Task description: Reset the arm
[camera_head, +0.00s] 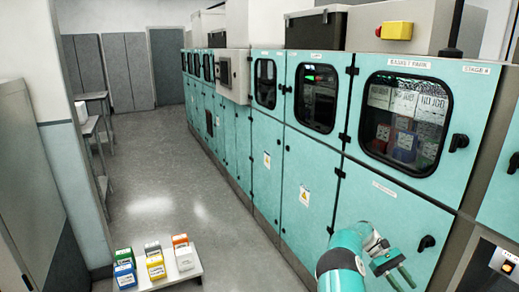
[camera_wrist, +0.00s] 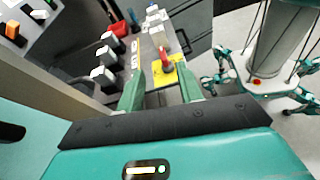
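My arm reaches in from the bottom right of the head view, bent at a teal elbow. My gripper (camera_head: 399,271) is in front of the lower teal cabinet doors, its two green fingers apart and nothing seen between them. In the wrist view, my gripper (camera_wrist: 161,78) shows two green fingers spread apart and empty. Behind the fingers is a red knob on a yellow plate (camera_wrist: 167,68), which looks farther off than the fingertips.
A row of teal cabinets (camera_head: 265,155) with windows and black handles runs along the right. A white stand (camera_head: 185,274) holds several coloured modules (camera_head: 155,266) at the bottom left. Grey shelves (camera_head: 92,130) stand on the left. The grey aisle floor (camera_head: 160,170) is clear.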

